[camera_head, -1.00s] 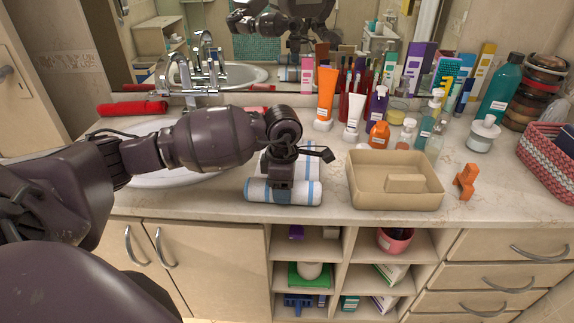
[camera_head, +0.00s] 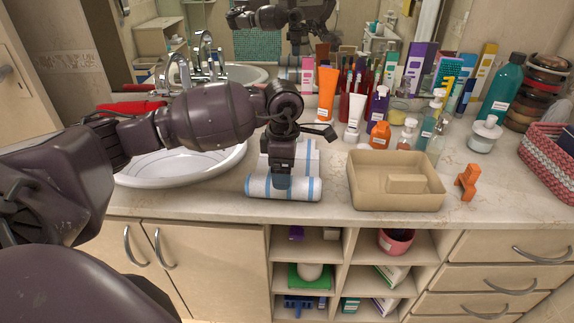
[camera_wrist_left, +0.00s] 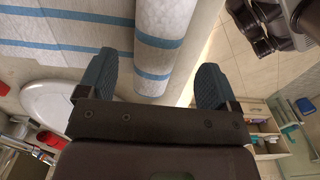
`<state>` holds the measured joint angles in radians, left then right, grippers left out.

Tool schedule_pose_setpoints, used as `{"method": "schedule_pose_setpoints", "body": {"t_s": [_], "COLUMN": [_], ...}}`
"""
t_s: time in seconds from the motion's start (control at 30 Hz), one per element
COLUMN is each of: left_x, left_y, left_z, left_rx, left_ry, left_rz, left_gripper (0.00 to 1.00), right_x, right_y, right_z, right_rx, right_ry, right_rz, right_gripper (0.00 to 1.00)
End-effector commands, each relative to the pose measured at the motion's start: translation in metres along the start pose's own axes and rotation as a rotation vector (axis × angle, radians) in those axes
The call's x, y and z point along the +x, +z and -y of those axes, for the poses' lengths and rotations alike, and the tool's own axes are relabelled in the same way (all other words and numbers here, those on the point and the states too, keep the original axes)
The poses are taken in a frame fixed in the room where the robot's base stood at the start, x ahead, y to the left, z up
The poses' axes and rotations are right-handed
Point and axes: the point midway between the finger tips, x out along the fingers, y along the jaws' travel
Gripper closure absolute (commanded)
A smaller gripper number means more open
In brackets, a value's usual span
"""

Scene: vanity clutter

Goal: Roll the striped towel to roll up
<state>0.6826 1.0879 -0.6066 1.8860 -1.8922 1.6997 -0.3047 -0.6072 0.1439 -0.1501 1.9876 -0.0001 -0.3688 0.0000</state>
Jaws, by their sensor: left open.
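The white towel with blue stripes lies on the counter at the front edge, left of the tan tray. Its front part is a roll (camera_head: 303,188), and a flat part (camera_head: 306,152) extends back from it toward the mirror. My left gripper (camera_head: 284,183) is above the roll, pointing down, and hides its middle. In the left wrist view the open fingers (camera_wrist_left: 152,82) are on either side of the roll (camera_wrist_left: 160,45), with the flat towel (camera_wrist_left: 60,35) to the left. I cannot tell if the fingers touch the cloth. My right gripper is not in view.
The tan tray (camera_head: 352,192) stands just right of the towel, with an orange object (camera_head: 467,182) beyond it. The sink (camera_head: 180,172) is at the left. Several bottles and tubes crowd the back. The counter's front edge is close to the roll.

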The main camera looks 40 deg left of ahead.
Motion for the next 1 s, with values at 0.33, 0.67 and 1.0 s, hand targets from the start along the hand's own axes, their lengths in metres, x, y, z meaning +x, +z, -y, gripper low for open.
{"method": "schedule_pose_setpoints", "body": {"t_s": [0.33, 0.67, 1.0], "left_x": [-0.054, -0.075, -0.109], "left_y": [0.000, 0.000, 0.000], "left_z": [0.000, 0.000, 0.000], "left_rx": [0.000, 0.000, 0.000], "left_ry": [0.002, 0.002, 0.003], "left_rz": [-0.001, 0.000, 0.000], "left_gripper": [0.15, 0.15, 0.15], "right_x": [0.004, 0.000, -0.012], "right_y": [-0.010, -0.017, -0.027], "right_z": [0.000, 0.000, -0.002], "right_rx": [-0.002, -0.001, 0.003], "right_ry": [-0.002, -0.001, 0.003], "right_rz": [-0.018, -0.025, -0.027], "right_gripper": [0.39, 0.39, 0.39]}}
